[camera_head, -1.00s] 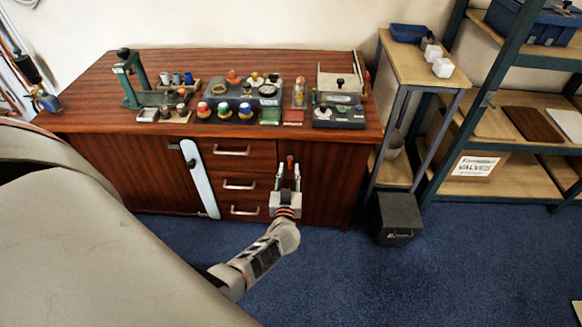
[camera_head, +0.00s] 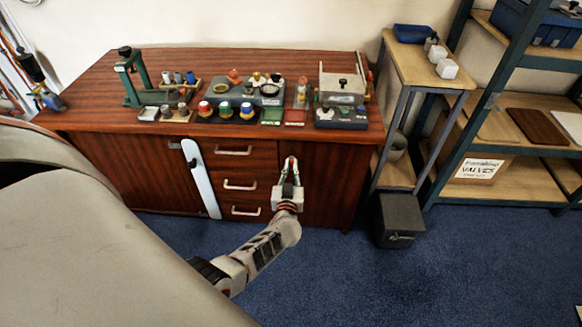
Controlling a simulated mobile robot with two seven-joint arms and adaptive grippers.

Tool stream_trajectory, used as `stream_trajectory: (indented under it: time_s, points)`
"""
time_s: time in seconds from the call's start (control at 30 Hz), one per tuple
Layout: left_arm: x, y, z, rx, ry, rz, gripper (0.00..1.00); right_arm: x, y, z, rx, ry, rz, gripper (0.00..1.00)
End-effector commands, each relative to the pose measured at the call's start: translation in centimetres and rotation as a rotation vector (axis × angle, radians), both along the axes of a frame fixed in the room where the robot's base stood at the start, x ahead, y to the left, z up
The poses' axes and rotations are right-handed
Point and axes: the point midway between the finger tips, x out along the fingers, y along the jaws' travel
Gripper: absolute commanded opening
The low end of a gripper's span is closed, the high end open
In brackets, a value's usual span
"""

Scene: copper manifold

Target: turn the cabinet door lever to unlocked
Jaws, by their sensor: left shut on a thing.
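The wooden cabinet (camera_head: 330,175) stands against the wall, with a column of drawers and a plain door right of them. My left gripper (camera_head: 290,162) is at the left edge of that right-hand door, with its fingers pointing up. Its fingertips are drawn together, shut on the door lever. The lever is almost wholly hidden by the fingers, so its angle cannot be made out. My right gripper is not in view.
Drawers with metal handles (camera_head: 240,185) and a pale upright bar (camera_head: 201,178) lie left of the gripper. Fixtures and colored knobs crowd the cabinet top. A dark box (camera_head: 398,220) stands on the blue carpet at right, beside shelving (camera_head: 490,150). Carpet in front is clear.

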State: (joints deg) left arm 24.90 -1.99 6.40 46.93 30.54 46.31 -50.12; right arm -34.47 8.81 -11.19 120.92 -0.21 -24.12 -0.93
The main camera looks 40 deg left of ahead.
Motion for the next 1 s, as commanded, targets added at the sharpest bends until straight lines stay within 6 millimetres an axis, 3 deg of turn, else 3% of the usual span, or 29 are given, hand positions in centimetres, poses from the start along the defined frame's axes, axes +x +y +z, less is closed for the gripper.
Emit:
stream_trajectory:
  time_s: [0.37, 0.67, 1.0]
  points:
    - [-0.1, 0.1, -0.2, -0.178, -0.107, 0.001, 0.00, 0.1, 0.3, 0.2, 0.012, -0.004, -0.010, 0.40]
    - [-0.2, 0.2, -0.3, -0.419, -0.254, 0.001, 0.00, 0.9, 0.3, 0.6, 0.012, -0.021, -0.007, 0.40]
    - [-0.3, 0.3, -0.4, -0.694, -0.422, -0.001, 0.00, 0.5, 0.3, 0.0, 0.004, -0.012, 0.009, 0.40]
